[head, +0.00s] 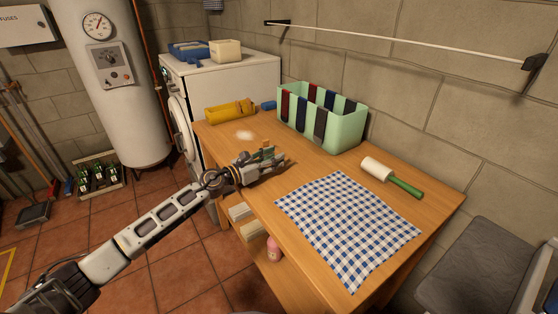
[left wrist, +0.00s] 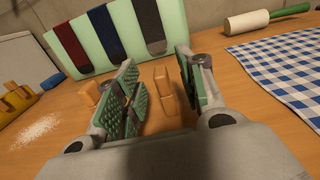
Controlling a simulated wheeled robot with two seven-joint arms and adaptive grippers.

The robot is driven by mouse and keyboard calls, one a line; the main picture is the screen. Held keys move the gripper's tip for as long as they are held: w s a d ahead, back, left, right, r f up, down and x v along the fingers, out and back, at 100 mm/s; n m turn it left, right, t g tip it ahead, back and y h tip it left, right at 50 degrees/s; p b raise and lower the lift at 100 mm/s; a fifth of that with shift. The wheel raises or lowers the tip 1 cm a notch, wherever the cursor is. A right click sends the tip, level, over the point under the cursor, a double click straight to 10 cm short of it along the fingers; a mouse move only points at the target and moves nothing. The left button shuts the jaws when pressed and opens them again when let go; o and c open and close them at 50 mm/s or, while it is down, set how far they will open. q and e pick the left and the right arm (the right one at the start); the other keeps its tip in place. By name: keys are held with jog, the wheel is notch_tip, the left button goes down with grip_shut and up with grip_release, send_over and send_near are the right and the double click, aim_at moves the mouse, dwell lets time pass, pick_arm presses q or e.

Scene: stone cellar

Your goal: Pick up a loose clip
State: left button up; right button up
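My left gripper (head: 268,163) is low over the wooden table, in front of the green bin. In the left wrist view the left gripper (left wrist: 158,85) is open, with its green ridged pads apart. An orange-tan clip (left wrist: 163,88) stands on the table between the pads, with gaps visible on both sides. A second orange-tan clip (left wrist: 90,92) is outside the left finger, partly hidden by it. In the head view the gripper mostly hides the clips; a small tan piece (head: 267,145) shows beside the fingers. My right gripper is not in view.
The green bin (left wrist: 175,20) with dark red, blue and grey strips over its rim stands just beyond the fingers. A yellow holder (head: 230,111) and white powder (head: 244,135) lie left. A checked cloth (head: 347,226) and a green-handled roller (head: 390,177) lie right.

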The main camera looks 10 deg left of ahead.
pick_arm(q)
jog(key=shift+x, duration=0.9)
jog(key=shift+w+d, duration=0.25)
jog(key=shift+w, duration=0.1)
jog(key=shift+d, duration=0.1)
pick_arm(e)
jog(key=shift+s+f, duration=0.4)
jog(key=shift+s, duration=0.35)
pick_arm(q)
jog(key=shift+c, duration=0.7)
jog(key=c, duration=0.5)
jog(key=shift+c, duration=0.8)
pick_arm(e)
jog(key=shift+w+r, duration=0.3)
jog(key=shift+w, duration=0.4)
